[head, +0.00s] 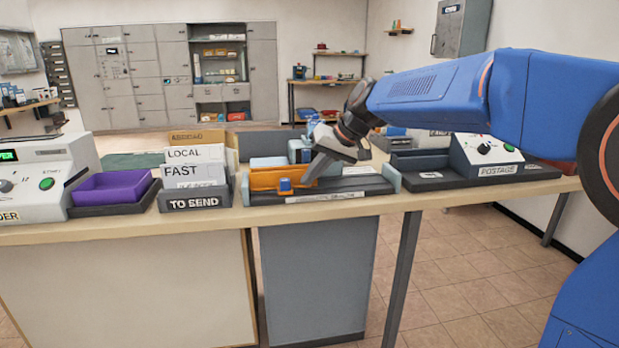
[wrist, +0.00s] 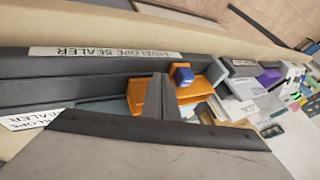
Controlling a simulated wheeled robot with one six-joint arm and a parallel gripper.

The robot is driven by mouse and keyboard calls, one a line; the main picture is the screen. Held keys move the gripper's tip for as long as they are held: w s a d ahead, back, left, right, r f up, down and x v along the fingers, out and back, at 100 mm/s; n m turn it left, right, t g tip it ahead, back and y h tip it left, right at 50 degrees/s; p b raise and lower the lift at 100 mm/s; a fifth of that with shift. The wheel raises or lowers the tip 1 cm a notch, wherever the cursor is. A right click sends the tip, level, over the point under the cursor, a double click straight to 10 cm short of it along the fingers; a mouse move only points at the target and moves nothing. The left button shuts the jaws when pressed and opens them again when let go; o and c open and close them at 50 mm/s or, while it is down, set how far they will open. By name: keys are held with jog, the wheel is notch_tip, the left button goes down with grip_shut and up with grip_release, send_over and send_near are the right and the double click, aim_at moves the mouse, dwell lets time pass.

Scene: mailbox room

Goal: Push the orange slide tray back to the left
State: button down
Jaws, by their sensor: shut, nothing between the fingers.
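The orange slide tray (head: 262,180) sits at the left part of the dark envelope sealer (head: 350,186) on the counter. A small blue block (head: 285,186) is on the tray's front side. My gripper (head: 309,179) is shut and empty, pointing down at the tray's right end. In the wrist view, the closed fingers (wrist: 161,88) overlap the orange tray (wrist: 200,90), with the blue block (wrist: 183,75) just beside them. I cannot tell whether the fingers touch the tray. The sealer's track to the right of the tray is bare.
The "TO SEND" letter holder (head: 195,199) stands close left of the sealer. A purple tray (head: 112,187) is further left. The postage machine (head: 487,155) stands to the right. Boxes (head: 268,162) sit behind the tray. The counter's front edge (head: 130,233) is clear.

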jog(key=d+v, duration=0.1)
jog(key=v, duration=0.9)
jog(key=s+d+f+m+h, duration=0.1)
jog(key=s+d+f+h, duration=0.1)
jog(key=s+d+f, duration=0.4)
jog(key=s+d+f+m+h, duration=0.1)
jog(key=s+d+f, duration=0.6)
jog(key=s, duration=0.9)
jog(key=s+d+f+t+h, duration=0.1)
jog(key=s+d+f+h, duration=0.2)
jog(key=s+d+f, duration=0.3)
jog(key=s+f, duration=0.5)
jog(key=s, duration=0.1)
jog(key=shift+f+m, duration=0.25)
jog(key=shift+m, duration=0.15)
jog(key=shift+d, duration=0.15)
